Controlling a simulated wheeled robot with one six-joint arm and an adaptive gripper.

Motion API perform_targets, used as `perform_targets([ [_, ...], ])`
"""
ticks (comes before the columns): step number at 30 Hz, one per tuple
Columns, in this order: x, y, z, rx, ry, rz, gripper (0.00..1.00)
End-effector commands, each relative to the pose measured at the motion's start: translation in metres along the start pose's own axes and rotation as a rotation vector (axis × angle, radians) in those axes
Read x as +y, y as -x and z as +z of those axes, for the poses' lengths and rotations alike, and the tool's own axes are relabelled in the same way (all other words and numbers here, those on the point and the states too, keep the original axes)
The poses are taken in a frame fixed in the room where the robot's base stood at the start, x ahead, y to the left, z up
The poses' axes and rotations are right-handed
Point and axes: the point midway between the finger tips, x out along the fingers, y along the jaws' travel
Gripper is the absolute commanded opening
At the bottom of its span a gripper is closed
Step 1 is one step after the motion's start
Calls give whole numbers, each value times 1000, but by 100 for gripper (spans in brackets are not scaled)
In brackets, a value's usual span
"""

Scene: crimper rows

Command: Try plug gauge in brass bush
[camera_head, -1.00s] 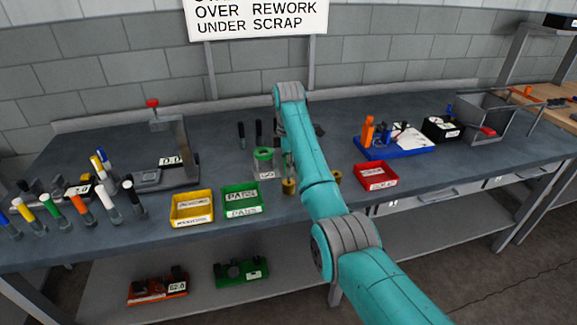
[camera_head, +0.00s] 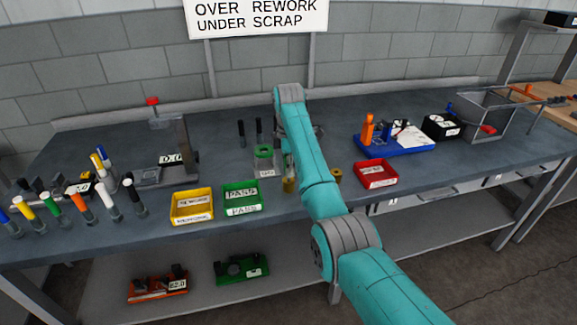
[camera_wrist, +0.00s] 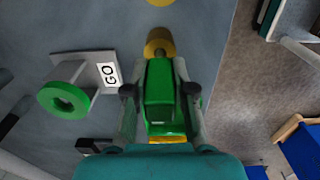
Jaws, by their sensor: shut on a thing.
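My gripper (camera_wrist: 160,92) is shut on the green-handled plug gauge (camera_wrist: 160,100) in the wrist view. The gauge's far end points at a brass bush (camera_wrist: 160,42). A short grey part shows between handle and bush; I cannot tell whether the tip is inside the bore. In the head view this brass bush (camera_head: 289,185) stands at the bench's front, left of my arm, and my gripper is hidden behind the arm. Another brass bush (camera_head: 336,175) shows right of the arm. A GO stand (camera_wrist: 107,73) with a green ring (camera_wrist: 63,100) is to the left, apart from my gripper.
A yellow rework bin (camera_head: 191,208), a green PASS bin (camera_head: 242,197) and a red bin (camera_head: 376,174) line the bench front. Two dark upright pins (camera_head: 241,131) stand behind the GO stand. A blue tray (camera_head: 395,146) is at the right, a gauge stand (camera_head: 170,172) at the left.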

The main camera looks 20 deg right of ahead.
Motion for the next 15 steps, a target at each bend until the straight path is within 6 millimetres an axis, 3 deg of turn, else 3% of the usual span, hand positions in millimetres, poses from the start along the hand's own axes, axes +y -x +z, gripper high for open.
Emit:
perform_targets([
  [15, 0, -6, 0, 0, 0, 1, 0],
])
